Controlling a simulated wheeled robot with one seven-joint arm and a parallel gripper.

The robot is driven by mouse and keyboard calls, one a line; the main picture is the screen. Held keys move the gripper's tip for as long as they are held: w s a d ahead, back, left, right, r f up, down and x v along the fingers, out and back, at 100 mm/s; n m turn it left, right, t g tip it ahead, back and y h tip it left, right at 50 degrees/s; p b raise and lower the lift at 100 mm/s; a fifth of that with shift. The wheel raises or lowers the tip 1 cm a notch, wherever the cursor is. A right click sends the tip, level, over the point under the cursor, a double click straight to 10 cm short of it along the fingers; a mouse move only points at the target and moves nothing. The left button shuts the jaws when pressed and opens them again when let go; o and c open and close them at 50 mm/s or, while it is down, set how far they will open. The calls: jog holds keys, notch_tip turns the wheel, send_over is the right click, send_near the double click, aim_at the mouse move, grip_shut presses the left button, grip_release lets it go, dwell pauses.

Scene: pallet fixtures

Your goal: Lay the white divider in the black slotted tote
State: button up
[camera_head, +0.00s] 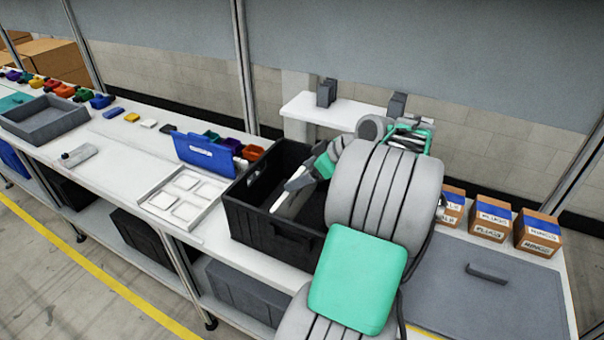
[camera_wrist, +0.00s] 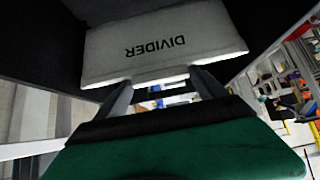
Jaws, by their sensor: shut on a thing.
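The black tote (camera_head: 272,233) stands on the white bench, left of my arm. My gripper (camera_head: 297,184) reaches down into the tote's opening and is shut on the white divider (camera_head: 292,204), which is inside the tote's walls and tilted. In the wrist view the divider (camera_wrist: 165,48) fills the upper middle, its label "DIVIDER" upside down, with my gripper's fingers (camera_wrist: 165,90) at its near edge. Dark tote walls surround it there. The tote's slots and the divider's far edge are not clear to see.
A white tray with square pockets (camera_head: 160,222) and a blue panel (camera_head: 203,157) are left of the tote. Several small bins sit behind it. Labelled cardboard boxes (camera_head: 489,219) and a grey board with a handle (camera_head: 500,310) lie to the right. A white shelf (camera_head: 335,112) is behind.

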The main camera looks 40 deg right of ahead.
jog(key=shift+f+b, duration=0.65)
jog(key=shift+f, duration=0.1)
dwell(0.6)
jog(key=o, duration=2)
jog(key=v, duration=0.8)
jog(key=shift+f, duration=0.1)
